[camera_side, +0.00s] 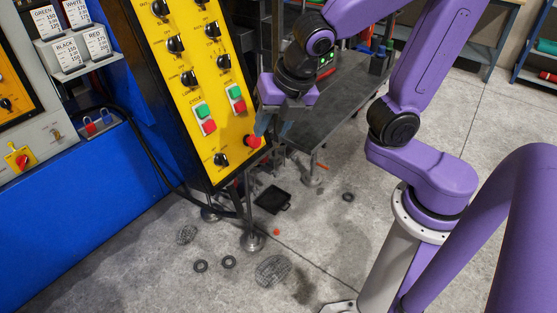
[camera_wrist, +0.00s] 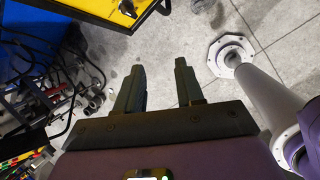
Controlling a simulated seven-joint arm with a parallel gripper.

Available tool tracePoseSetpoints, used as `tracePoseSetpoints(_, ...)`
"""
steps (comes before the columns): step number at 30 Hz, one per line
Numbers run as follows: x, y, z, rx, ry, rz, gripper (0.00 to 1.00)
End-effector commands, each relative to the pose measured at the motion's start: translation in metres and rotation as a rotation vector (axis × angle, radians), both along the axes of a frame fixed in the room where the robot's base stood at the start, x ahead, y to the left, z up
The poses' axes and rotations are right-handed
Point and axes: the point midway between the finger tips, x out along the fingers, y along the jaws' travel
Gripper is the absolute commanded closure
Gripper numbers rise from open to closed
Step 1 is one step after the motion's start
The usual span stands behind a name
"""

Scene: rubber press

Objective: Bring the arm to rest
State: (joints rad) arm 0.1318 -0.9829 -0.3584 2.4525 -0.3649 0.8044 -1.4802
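My purple arm reaches in from the right in the side view, bent at the elbow. My gripper (camera_side: 272,125) hangs at the right edge of the yellow control panel (camera_side: 183,142), close to a red knob (camera_side: 253,142) near its lower corner. I cannot tell from this view whether it touches the panel. In the wrist view my gripper (camera_wrist: 159,68) has its two dark fingers apart, with only floor seen between them. It holds nothing. The panel's yellow edge (camera_wrist: 98,8) shows at the top of the wrist view, beyond the fingertips.
A dark metal table (camera_side: 338,105) stands behind my gripper. A blue cabinet (camera_side: 90,195) with label cards (camera_side: 68,48) is at left. Rings, a black tray (camera_side: 272,199) and scraps lie on the floor. Cables (camera_wrist: 40,75) tangle at left in the wrist view.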

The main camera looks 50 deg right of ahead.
Motion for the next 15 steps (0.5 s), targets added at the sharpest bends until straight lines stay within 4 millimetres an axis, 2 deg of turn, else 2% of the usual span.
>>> tracePoseSetpoints(6,-0.036,-0.02,-0.013,0.14,0.12,-0.394,0.63)
tracePoseSetpoints(15,-0.097,-0.045,-0.027,0.254,0.262,-0.955,0.63)
